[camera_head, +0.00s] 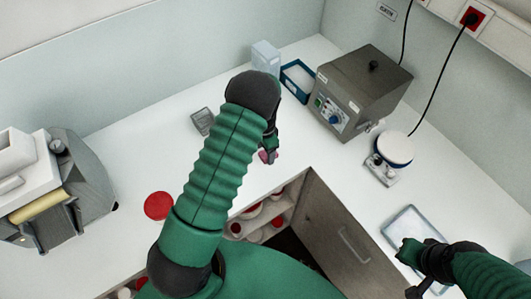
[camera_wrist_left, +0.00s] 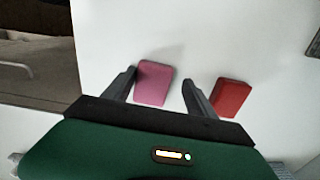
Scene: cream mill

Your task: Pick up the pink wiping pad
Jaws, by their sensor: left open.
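The pink wiping pad (camera_wrist_left: 154,85) lies flat on the white counter in the left wrist view. My left gripper (camera_wrist_left: 159,80) is open, with one finger on each side of the pad, close to its left edge and a little off its right edge. Whether the fingers touch the pad cannot be told. In the head view my left gripper (camera_head: 269,155) is low over the counter near its front edge, and a small pink patch of the pad (camera_head: 277,154) shows beside the fingers. My right gripper (camera_head: 420,290) is at the lower right, its jaw state unclear.
A red pad (camera_wrist_left: 231,97) lies just right of my left gripper's right finger. A grey box device (camera_head: 365,90), a blue tray (camera_head: 297,80) and a round white-topped device (camera_head: 395,150) stand behind. A clear tray (camera_head: 405,222) is near my right gripper.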

